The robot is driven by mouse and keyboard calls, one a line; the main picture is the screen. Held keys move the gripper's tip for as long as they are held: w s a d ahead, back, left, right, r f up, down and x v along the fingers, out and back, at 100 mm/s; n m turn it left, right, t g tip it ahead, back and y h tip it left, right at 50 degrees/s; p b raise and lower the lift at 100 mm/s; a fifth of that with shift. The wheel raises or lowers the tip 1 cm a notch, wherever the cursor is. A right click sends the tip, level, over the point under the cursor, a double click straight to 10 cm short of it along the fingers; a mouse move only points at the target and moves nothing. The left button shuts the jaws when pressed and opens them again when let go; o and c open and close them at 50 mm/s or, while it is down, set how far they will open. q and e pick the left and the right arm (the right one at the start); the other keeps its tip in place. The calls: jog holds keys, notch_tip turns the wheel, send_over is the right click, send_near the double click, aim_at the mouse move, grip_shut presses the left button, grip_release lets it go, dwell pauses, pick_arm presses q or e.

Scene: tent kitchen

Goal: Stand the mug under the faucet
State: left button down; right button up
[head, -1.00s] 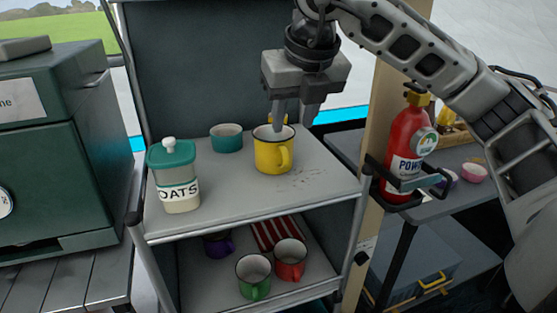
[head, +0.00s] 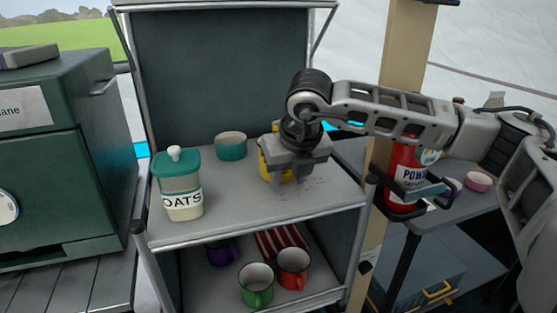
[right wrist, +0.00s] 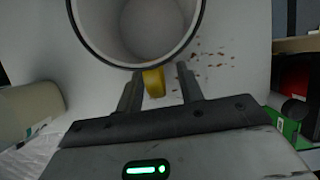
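The yellow mug (head: 264,162), with a dark rim, stands upright on the cart's upper shelf, mostly hidden behind my right gripper (head: 287,178) in the head view. In the right wrist view the mug's pale inside (right wrist: 140,28) fills the top, and its yellow handle (right wrist: 153,82) points toward my gripper. The right gripper (right wrist: 158,88) is open, with one finger on each side of the handle and gaps visible on both sides. No faucet is in view. My left gripper is not in view.
An oats jar (head: 182,190) and a teal bowl (head: 231,146) share the upper shelf (head: 235,210). Green (head: 256,285), red (head: 293,268) and purple (head: 222,252) mugs stand below. A red extinguisher (head: 402,175) is at the right, by a wooden post (head: 400,60).

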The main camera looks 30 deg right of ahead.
grip_shut()
